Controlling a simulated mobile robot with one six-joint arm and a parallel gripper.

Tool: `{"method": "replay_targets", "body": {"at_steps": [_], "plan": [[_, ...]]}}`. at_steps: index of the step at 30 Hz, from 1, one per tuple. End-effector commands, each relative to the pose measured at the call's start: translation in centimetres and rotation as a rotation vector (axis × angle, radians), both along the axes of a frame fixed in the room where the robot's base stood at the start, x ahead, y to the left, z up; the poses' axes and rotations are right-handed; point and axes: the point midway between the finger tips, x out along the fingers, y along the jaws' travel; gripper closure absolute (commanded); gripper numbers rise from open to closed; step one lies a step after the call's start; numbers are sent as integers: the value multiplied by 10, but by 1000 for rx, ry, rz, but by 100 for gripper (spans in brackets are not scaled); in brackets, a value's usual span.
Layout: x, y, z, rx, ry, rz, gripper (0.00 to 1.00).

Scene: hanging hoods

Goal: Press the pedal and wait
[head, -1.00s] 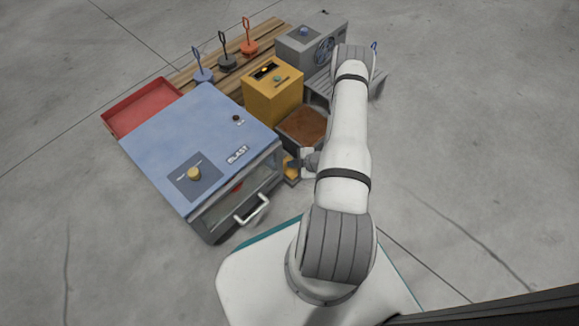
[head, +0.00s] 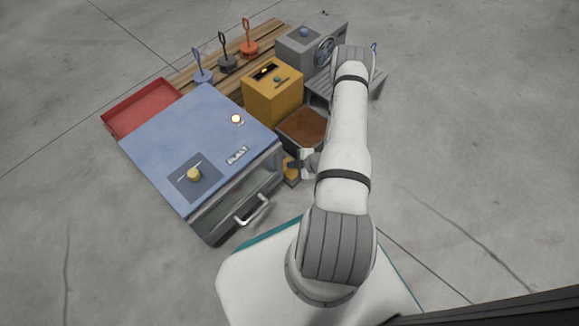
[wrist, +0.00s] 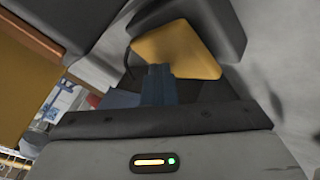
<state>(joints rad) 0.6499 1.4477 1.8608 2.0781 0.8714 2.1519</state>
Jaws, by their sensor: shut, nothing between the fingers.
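The pedal has a yellow plate (wrist: 182,48) on a dark base, near the top middle of the wrist view. In the head view the pedal (head: 291,172) shows small on the floor, beside the right side of the blue blast cabinet (head: 195,140). My gripper (wrist: 158,72) is shut and empty. Its dark blue fingertips overlap the pedal plate's near edge in the wrist view and appear to be against it. In the head view my gripper (head: 296,167) is right at the pedal and partly covers it. A round lamp (head: 236,118) on the cabinet top glows white.
A yellow box (head: 272,98), a tray of brown material (head: 303,127) and a grey fan unit (head: 308,45) stand behind the pedal. A red tray (head: 140,107) lies at left. The cabinet's front handle (head: 252,210) sticks out. Floor at right is open.

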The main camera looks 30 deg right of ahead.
Motion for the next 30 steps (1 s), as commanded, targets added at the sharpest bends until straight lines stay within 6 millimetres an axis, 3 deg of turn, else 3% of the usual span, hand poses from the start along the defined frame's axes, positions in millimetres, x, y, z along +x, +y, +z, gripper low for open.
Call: {"method": "replay_targets", "body": {"at_steps": [7,20,30], "plan": [[-1,0,17,1,1,0,100],[0,0,20,0,0,0,100],[0,0,51,0,0,0,100]]}}
